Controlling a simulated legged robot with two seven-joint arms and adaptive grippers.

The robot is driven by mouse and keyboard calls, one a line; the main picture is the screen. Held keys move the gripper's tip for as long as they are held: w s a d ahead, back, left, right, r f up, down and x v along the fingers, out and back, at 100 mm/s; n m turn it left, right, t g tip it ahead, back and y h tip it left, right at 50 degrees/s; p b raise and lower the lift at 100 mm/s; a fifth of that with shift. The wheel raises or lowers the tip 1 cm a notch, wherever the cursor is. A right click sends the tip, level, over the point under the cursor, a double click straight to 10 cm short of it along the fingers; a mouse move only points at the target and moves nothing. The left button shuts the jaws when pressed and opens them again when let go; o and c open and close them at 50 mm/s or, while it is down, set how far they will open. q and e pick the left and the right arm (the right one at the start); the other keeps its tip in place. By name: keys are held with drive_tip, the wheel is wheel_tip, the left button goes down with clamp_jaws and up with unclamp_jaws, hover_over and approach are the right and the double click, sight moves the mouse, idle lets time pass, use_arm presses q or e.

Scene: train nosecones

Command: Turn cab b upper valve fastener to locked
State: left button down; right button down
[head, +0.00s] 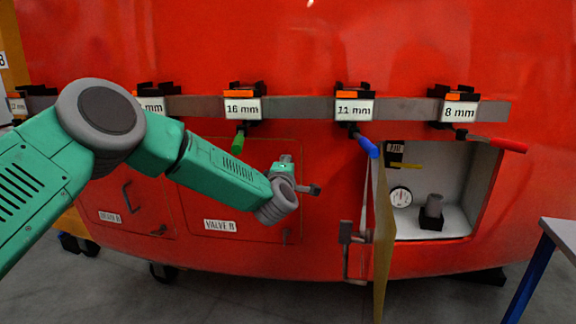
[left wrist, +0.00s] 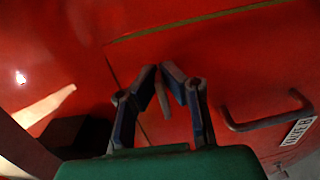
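The red VALVE B door (head: 205,190) is flush and shut in the middle of the head view, with its label (head: 220,225) near the bottom. My left gripper (head: 312,190) is at the door's right edge, where it hides the upper fastener in the head view. In the left wrist view, a short grey fastener bar (left wrist: 162,100) lies tilted between the converging fingers of my left gripper (left wrist: 160,72). I cannot tell whether the fingers press on it. A lower fastener (head: 286,235) shows on the same edge. My right gripper is not in view.
To the right, a door (head: 384,235) stands open beside a white compartment (head: 465,215) with a gauge (head: 400,196). A rail (head: 300,108) carries labelled tools, including a green handle (head: 238,143) and blue handle (head: 367,146). A table (head: 560,235) stands at the right edge.

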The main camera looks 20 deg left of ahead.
use_arm(q)
drive_tip(key=shift+f, duration=0.4)
drive_tip(key=c, duration=1.7)
unclamp_jaws()
drive_tip(key=shift+w+a, duration=0.1)
drive_tip(key=shift+r, duration=0.15)
drive_tip(key=shift+r, duration=0.1)
drive_tip(key=s+d, duration=0.1)
drive_tip(key=s, duration=1.1)
drive_tip(key=shift+d+f, duration=0.2)
drive_tip(key=shift+d, duration=0.2)
